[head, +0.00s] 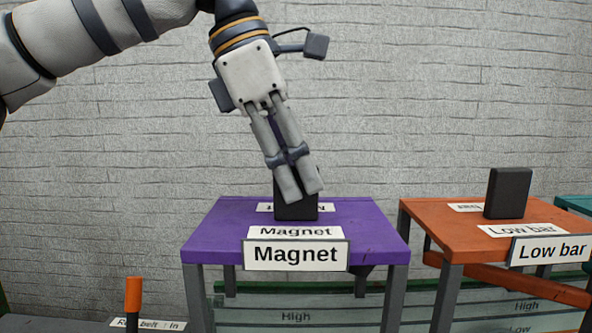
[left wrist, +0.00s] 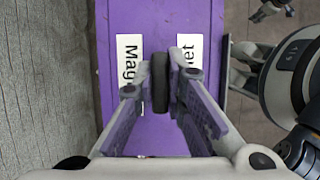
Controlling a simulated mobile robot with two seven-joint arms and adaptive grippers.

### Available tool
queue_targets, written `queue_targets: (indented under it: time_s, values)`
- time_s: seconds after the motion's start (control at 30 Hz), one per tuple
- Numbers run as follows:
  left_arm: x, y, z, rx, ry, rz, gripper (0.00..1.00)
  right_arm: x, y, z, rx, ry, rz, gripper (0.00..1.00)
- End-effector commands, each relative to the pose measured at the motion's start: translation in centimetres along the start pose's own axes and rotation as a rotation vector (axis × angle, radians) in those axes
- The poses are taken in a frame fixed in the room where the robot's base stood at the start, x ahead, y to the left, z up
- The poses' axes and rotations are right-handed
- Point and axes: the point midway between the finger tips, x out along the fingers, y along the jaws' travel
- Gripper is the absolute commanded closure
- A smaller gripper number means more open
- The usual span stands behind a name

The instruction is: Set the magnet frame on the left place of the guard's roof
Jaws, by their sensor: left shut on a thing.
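The magnet frame (head: 205,232) is a purple-topped stand on grey legs with "Magnet" labels and a black block handle (head: 296,211) upright on its top. My left gripper (head: 306,192) points down at the handle with its fingers shut on it. In the left wrist view the handle (left wrist: 160,82) sits between the two fingers, over the purple top (left wrist: 170,15).
An orange "Low bar" frame (head: 425,217) with its own black handle (head: 508,193) stands to the right. A teal frame (head: 575,203) is cut off at the right edge. Greenish panels marked "High" and "Low" (head: 400,312) lie behind the legs. An orange post (head: 133,295) stands lower left.

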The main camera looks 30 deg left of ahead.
Motion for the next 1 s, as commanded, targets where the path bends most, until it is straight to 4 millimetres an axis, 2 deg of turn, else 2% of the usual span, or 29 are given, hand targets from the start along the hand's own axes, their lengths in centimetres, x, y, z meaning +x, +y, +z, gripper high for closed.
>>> queue_targets:
  time_s: [0.1,0.13,0.2,0.57,0.67,0.9,1.0]
  values:
    - [0.1,0.0,0.0,0.001,-0.002,0.001,1.00,0.0,0.0,0.0,0.000,0.001,0.000,0.60]
    - [0.2,0.0,-0.1,0.001,0.000,0.001,0.84,0.0,0.0,0.0,0.000,0.001,0.000,0.60]
    - [0.1,0.0,-0.1,0.001,0.000,0.001,0.69,0.0,0.0,0.0,0.000,0.001,0.000,0.60]
    - [-0.3,0.0,0.1,0.000,-0.001,0.001,0.69,0.0,0.0,0.0,0.000,0.000,0.000,0.60]
    - [-2.0,0.1,0.1,-0.001,-0.003,0.003,0.69,0.0,0.0,0.0,0.000,-0.001,0.000,0.60]
    - [-8.2,0.0,0.2,0.000,-0.003,0.003,0.69,0.0,0.0,0.0,0.000,-0.001,0.000,0.60]
    - [-10.2,0.1,0.1,-0.001,-0.001,0.002,0.69,0.0,0.0,0.0,0.000,-0.001,0.000,0.60]
